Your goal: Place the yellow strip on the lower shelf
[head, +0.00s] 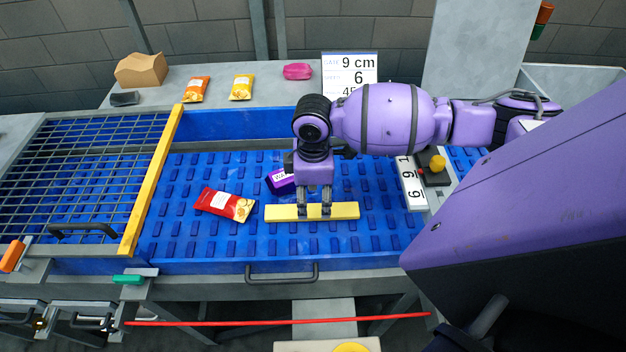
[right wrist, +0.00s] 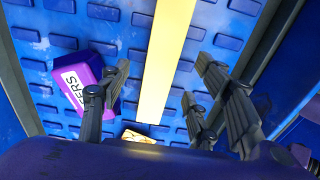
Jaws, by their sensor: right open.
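A yellow strip (head: 346,211) lies across the blue ribbed bed (head: 210,170) in the head view. My right gripper (head: 314,211) points down over its middle. In the right wrist view the strip (right wrist: 168,50) runs between the open fingers (right wrist: 170,105), with visible gaps on both sides. The gripper holds nothing. A grey surface (head: 322,308) shows low, below the bed's front edge; I cannot tell whether it is the lower shelf. My left gripper is out of view.
A red packet (head: 224,204) lies left of the strip. A purple box (head: 279,181) sits close behind my gripper, also beside the left finger in the wrist view (right wrist: 85,80). A yellow bar (head: 152,180) edges the wire grid (head: 75,175). A handle (head: 282,280) is in front.

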